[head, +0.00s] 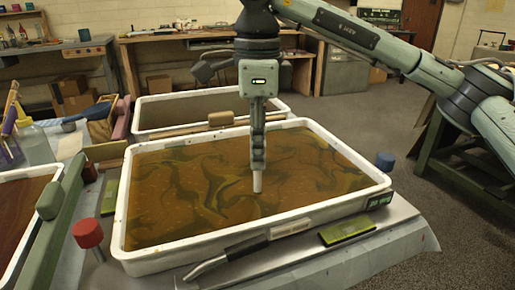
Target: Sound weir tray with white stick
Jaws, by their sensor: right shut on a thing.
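My right gripper (258,152) points straight down over the middle of the large white front tray (128,200), shut on the white stick (257,182). Only a short pale end of the stick shows below the fingers. It is upright, and its tip is at or close to the brown liquid; I cannot tell how deep it reaches. The liquid (180,215) has dark and yellow-green swirls. The tray has a small dark label (380,200) at its right front corner, too small to read. My left gripper is not in view.
A second white tray (140,110) stands behind, with a wooden bar (205,126) between. Another tray (12,176) is at the left edge.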

